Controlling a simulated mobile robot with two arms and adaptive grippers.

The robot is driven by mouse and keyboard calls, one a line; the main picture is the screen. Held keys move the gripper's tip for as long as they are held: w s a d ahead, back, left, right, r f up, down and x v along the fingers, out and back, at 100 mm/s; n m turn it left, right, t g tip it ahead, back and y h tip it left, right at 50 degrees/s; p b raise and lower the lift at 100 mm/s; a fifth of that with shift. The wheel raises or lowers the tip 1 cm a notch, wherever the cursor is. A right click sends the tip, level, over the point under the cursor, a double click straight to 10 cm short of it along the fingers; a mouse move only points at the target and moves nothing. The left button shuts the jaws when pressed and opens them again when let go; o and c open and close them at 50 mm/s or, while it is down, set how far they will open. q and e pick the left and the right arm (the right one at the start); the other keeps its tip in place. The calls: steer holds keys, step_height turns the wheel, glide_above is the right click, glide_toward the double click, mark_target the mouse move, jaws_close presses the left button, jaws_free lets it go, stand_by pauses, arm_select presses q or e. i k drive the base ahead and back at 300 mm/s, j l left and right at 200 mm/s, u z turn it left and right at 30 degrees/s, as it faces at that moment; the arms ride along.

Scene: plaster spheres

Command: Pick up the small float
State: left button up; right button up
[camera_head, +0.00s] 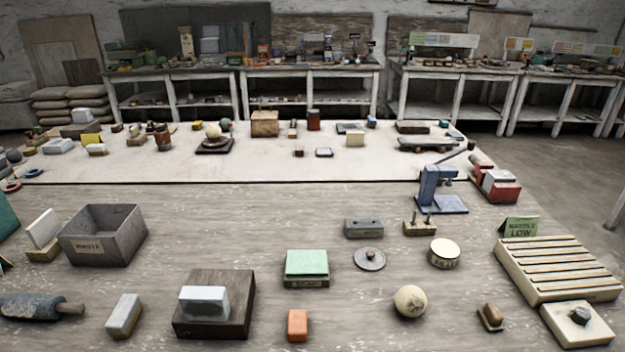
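A small brown wooden piece (490,316) with a raised block on a flat base lies at the front right of the near table. It looks like the small float, but it is too small to be sure. It stands apart from the things around it. A plaster sphere (409,301) lies to its left. Neither of my grippers is in view.
The slatted wooden rack (556,270) and a pale square block with a dark knob (590,331) stand to the right. A round tin (444,253), a knobbed disc (370,259), an orange block (297,325) and a grey box (103,250) also stand on the table.

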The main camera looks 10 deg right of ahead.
mark_target(492, 318)
steer(key=z, duration=1.15)
